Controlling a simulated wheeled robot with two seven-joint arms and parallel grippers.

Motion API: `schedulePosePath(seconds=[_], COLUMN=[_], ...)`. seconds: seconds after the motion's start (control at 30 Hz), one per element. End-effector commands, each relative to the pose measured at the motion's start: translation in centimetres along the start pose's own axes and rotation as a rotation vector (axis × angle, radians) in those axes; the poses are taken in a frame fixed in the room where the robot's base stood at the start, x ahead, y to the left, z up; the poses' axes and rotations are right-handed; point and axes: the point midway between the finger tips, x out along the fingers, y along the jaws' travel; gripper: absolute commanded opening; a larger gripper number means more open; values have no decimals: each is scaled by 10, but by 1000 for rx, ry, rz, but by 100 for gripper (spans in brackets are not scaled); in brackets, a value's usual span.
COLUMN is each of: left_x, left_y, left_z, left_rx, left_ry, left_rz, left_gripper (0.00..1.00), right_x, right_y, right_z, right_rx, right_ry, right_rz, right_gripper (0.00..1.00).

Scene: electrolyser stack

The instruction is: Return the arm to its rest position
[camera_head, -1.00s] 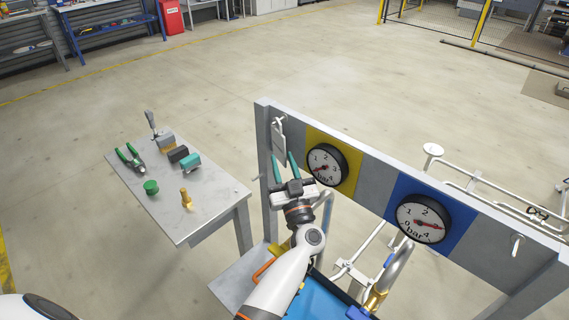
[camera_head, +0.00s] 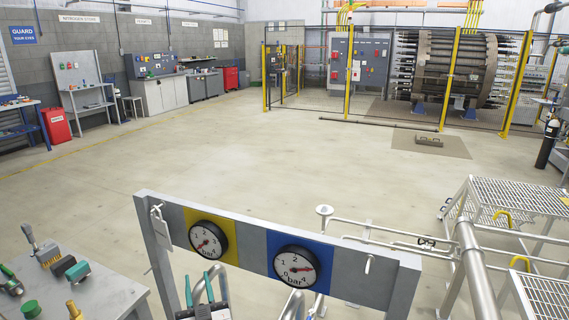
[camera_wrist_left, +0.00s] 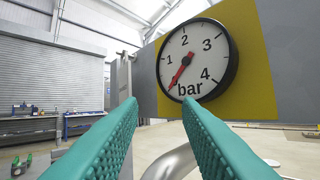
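My left gripper (camera_head: 204,290) shows at the bottom edge of the head view, below the yellow-backed gauge (camera_head: 208,239). Its two teal fingers stand apart with nothing between them. The left wrist view shows the same open fingers (camera_wrist_left: 160,125) pointing forward under the gauge (camera_wrist_left: 196,60), with a grey pipe (camera_wrist_left: 168,163) beyond them. Most of my left arm is below the head picture. My right gripper is not in view.
The gauge panel (camera_head: 370,273) stands close in front, with a blue-backed gauge (camera_head: 296,267) and a hanging tag (camera_head: 160,228). A tool table (camera_head: 100,288) is at lower left. Steel platforms (camera_head: 520,196) stand at right. The floor behind the panel is clear.

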Motion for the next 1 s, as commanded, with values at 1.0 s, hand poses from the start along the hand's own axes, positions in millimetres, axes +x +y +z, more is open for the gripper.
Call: schedulePosePath(seconds=[1.0], left_x=[-311], left_y=[80], left_z=[-27], left_rx=[218], left_ry=[1391], left_rz=[-719], left_gripper=[31], right_x=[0], right_y=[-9], right_z=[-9], right_rx=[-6], right_ry=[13], right_rz=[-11], right_gripper=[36])
